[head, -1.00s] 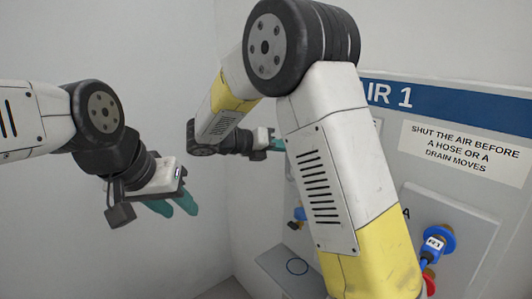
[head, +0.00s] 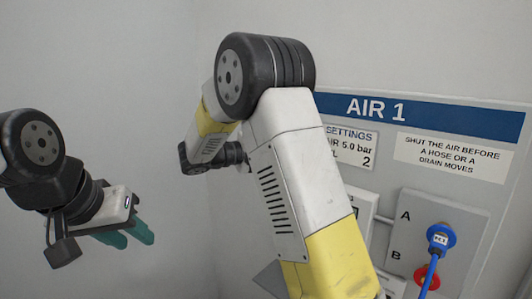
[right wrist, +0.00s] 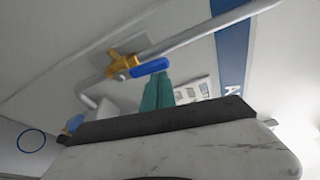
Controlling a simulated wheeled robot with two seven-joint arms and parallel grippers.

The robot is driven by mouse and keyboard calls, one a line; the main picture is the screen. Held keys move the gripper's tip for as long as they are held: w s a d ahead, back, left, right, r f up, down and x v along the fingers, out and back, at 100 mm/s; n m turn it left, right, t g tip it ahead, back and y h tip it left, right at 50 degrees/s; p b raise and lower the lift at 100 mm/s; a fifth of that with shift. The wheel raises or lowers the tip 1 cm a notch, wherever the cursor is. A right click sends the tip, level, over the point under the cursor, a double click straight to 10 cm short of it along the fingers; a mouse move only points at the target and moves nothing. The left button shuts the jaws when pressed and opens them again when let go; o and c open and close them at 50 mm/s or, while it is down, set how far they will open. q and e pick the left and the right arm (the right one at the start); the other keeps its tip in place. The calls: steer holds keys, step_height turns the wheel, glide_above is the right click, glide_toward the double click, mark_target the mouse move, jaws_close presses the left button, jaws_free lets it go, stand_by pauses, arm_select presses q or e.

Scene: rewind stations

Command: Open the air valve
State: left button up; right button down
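The air valve has a brass body (right wrist: 122,66) and a blue lever (right wrist: 150,67), on a grey pipe (right wrist: 205,32) in the right wrist view. The lever lies roughly along the pipe's direction. My right gripper (right wrist: 158,84) has its green fingers side by side and shut, with the tips right at the lever; I cannot tell whether they touch it. In the head view my own right arm hides the valve and the right gripper. My left gripper (head: 136,240) is open and empty at the left, away from the panel.
The AIR 1 panel (head: 425,115) stands at the right. Its plate carries a blue port A (head: 441,234) with a blue hose (head: 435,264), and a red port B (head: 421,279). A settings card (head: 350,148) and a warning sign (head: 453,158) sit above. Free room lies around the left gripper.

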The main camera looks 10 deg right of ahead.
steer(key=shift+w+a+r, duration=0.1)
steer(key=shift+w+a, duration=0.05)
steer(key=shift+w, duration=0.1)
steer(key=shift+w+a+r, duration=0.1)
stand_by(0.6)
